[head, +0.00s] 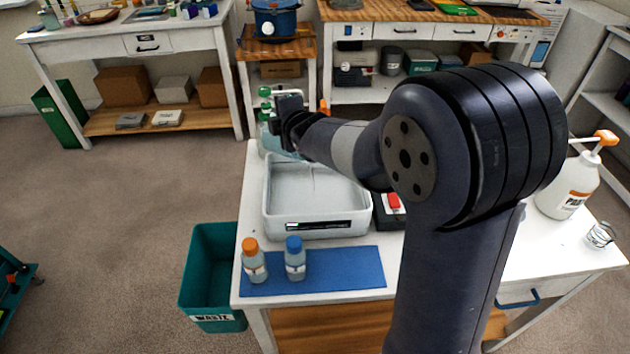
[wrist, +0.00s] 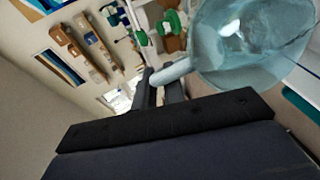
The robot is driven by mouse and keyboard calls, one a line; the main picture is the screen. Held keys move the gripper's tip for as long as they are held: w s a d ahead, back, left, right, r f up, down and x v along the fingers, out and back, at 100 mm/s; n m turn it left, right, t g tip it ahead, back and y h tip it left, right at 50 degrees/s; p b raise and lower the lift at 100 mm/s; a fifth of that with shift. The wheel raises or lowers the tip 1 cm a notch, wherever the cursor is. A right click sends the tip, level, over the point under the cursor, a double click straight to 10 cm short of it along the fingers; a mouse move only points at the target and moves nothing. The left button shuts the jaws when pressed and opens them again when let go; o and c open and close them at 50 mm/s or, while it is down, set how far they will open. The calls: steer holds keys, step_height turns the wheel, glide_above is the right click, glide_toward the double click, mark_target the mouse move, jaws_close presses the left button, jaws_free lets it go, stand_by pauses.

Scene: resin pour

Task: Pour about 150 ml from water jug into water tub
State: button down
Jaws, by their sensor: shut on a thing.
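The water tub (head: 268,215) is a pale, see-through-looking rectangular tub with a dark label strip on its front, standing on the white table. My gripper (head: 290,118) is above the tub's back left corner. The water jug (head: 272,142) is a bluish translucent vessel there, mostly hidden behind my gripper and arm. In the wrist view, my gripper (wrist: 160,88) is shut on the jug's pale handle, and the jug (wrist: 240,50) fills the upper right. A thin faint line shows inside the tub; I cannot tell whether it is a stream. The jug's water level is unclear.
An orange-capped bottle (head: 254,262) and a blue-capped bottle (head: 295,260) stand on a blue mat (head: 345,268) before the tub. A dark device with a red part (head: 393,202) is right of the tub. A white pump bottle (head: 568,190) stands far right. A green waste bin (head: 205,285) is left.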

steer(key=shift+s+d+f, duration=0.1)
steer(key=shift+s+d, duration=0.05)
steer(key=shift+s+d+b, duration=0.1)
steer(key=shift+b, duration=0.25)
steer(key=w+a+r+g+p, duration=0.1)
steer(key=p, duration=0.4)
steer(key=shift+w+a+r+n+h+p, duration=0.3)
steer(key=shift+w+a+r+h+p, duration=0.05)
steer(key=shift+a+h, duration=0.05)
steer(key=shift+w+a+g+p, duration=0.2)
steer(key=shift+a+g+p, duration=0.05)
steer(key=shift+g+p, duration=0.3)
steer(key=shift+w+a+f+g+h, duration=0.1)
steer(key=shift+f+g+h, duration=0.15)
steer(key=shift+f+h, duration=0.2)
steer(key=shift+w+a+r+p, duration=0.1)
steer(key=shift+r+p, duration=0.1)
steer(key=shift+p, duration=0.45)
steer(key=p, duration=0.1)
steer(key=g+h+p, duration=0.1)
steer(key=shift+w+a+n+p, duration=0.25)
steer(key=shift+n+p, duration=0.1)
steer(key=shift+n, duration=0.05)
steer(key=shift+w+a+f+p, duration=0.1)
steer(key=shift+p, duration=0.45)
steer(key=shift+w+a+f+g+h, duration=0.1)
steer(key=shift+f+g+h, duration=0.15)
steer(key=shift+f+g, duration=0.15)
